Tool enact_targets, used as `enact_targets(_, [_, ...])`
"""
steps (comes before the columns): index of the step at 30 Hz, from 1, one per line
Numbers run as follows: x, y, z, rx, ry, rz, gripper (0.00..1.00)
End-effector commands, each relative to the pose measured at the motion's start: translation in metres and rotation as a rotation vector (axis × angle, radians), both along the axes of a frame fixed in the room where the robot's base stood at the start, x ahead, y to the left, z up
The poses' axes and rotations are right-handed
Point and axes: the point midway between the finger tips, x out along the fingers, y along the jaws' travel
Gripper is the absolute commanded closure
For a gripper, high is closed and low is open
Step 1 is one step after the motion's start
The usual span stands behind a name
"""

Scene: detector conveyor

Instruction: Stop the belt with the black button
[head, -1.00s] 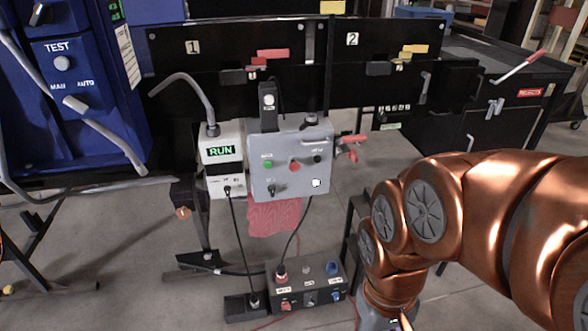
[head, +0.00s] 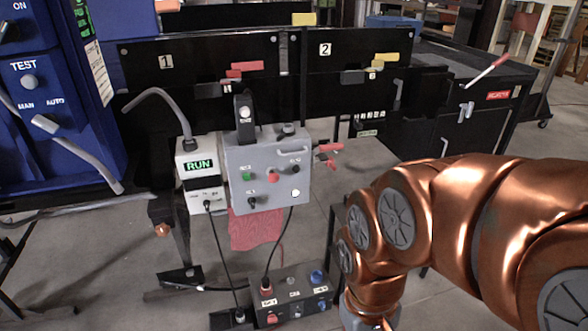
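The grey control box (head: 268,152) hangs at the front of the black frame, near the centre of the head view. Its face has a green button (head: 247,176), a red button (head: 272,177), a black button (head: 295,171) at the right, a white button (head: 295,193) and a black switch (head: 252,202). Their small labels are too blurred to read. The display (head: 198,166) on the pale unit to its left reads RUN in green. My copper arm comes in from the right, apart from the box in the picture.
A dark box (head: 291,296) with red and blue knobs stands on the floor, cabled upward. A blue machine (head: 62,100) with TEST and MAN/AUTO controls is at the left. Black panels 1 (head: 205,75) and 2 (head: 352,68) stand behind. A black rejects cabinet (head: 455,115) is at the right.

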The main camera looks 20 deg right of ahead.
Motion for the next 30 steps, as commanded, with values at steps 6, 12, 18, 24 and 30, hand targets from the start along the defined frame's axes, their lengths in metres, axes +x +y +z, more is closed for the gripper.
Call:
enact_targets(6, [0.0000,0.0000,0.0000,0.000,0.000,0.000,1.00])
enact_targets(12, [0.0000,0.0000,0.0000,0.000,0.000,0.000,1.00])
enact_targets(18, [0.0000,0.0000,0.0000,0.000,0.000,0.000,1.00])
enact_targets(24, [0.0000,0.0000,0.0000,0.000,0.000,0.000,1.00])
enact_targets(30, [0.0000,0.0000,0.0000,0.000,0.000,0.000,1.00])
